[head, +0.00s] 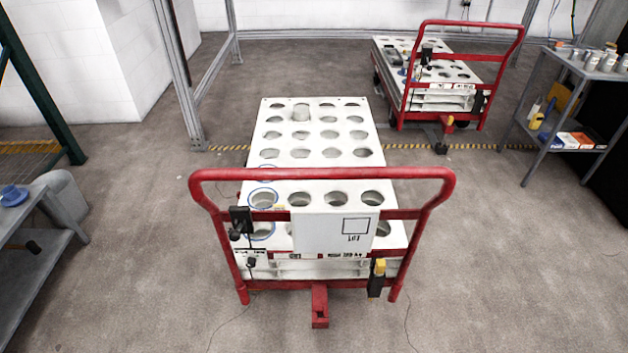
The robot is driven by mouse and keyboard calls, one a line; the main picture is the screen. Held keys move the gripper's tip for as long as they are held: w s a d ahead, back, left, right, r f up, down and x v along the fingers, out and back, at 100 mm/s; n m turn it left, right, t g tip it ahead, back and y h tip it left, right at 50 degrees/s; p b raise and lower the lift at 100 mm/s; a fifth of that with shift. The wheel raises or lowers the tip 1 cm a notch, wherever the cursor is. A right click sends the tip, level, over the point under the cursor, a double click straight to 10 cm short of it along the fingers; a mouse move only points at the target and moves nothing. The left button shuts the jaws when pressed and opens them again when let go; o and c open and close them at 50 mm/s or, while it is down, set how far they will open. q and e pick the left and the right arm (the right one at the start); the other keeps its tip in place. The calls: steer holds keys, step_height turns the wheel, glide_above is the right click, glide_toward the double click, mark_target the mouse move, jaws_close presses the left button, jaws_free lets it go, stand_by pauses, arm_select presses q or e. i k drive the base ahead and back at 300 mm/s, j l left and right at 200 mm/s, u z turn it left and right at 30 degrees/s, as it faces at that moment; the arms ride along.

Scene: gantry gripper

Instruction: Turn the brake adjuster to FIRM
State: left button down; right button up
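A white cart (323,150) with a top full of round holes stands in front of me, its red handle (322,175) facing me. On the handle's left post is a black fitting with a knob (240,221). Below it is a small labelled plate with a dark knob (251,262). A black and yellow fitting (376,279) is low on the right. I cannot tell which of these is the brake adjuster, and the word FIRM and any setting are too small to read. Neither of my grippers is in view.
A second red-handled cart (443,100) stands at the back right. A grey shelf (590,72) with cans is at the far right, and a grey table (40,235) is at the left. A red hitch (319,305) sticks out low toward me. The floor in front is clear.

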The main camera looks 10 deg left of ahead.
mark_target(250, 262)
steer(key=u, duration=0.95)
